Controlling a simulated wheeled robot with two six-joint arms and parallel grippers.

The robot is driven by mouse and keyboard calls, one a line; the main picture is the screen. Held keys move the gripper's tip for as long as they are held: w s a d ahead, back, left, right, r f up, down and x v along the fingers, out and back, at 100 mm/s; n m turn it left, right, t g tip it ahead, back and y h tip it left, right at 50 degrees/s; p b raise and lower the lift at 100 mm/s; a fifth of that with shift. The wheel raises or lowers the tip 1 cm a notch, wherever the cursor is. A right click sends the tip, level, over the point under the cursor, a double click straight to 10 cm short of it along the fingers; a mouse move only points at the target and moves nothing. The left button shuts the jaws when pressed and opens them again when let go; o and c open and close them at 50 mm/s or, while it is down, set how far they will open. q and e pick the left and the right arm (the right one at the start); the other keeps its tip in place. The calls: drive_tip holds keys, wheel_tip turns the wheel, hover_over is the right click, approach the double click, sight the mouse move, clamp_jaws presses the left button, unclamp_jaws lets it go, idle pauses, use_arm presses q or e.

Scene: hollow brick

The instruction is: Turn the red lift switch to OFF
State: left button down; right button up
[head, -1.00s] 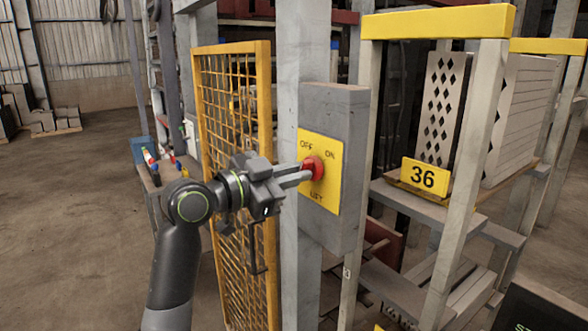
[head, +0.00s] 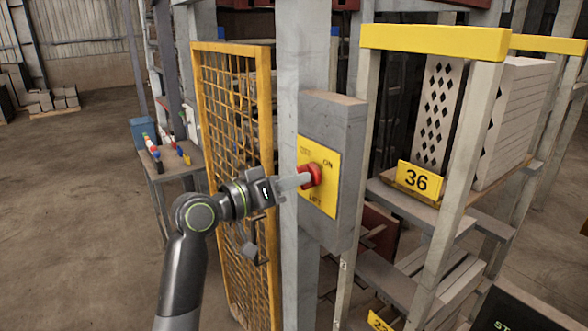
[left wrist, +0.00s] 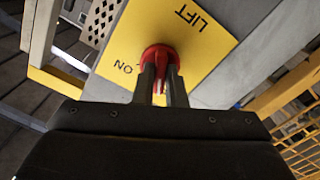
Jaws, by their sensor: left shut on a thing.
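The red lift switch (head: 313,174) is a round red knob on a yellow plate (head: 327,202) fixed to a grey box. The plate reads OFF at the upper left, ON at the upper right and LIFT below. My left gripper (head: 301,180) reaches in from the left, its fingers shut on the knob. In the left wrist view the two fingers (left wrist: 160,74) close around the knob's grip, and the red knob (left wrist: 158,54) shows beyond them. ON and LIFT are readable there, upside down; OFF is not visible. I cannot tell exactly where the knob points. My right gripper is not in view.
The grey box (head: 340,130) is on a steel post. A yellow mesh gate (head: 262,200) stands close to my left arm. A rack with a yellow top beam (head: 434,41) and a 36 sign (head: 418,181) is at the right. A small table (head: 182,166) stands behind left.

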use_arm(q)
drive_tip(key=shift+r+n+p, duration=0.1)
drive_tip(key=shift+n+p, duration=1.05)
drive_tip(key=shift+n, duration=0.35)
drive_tip(key=c, duration=1.5)
unclamp_jaws()
drive_tip(key=shift+b+v, duration=2.3)
drive_tip(key=shift+v, duration=6.45)
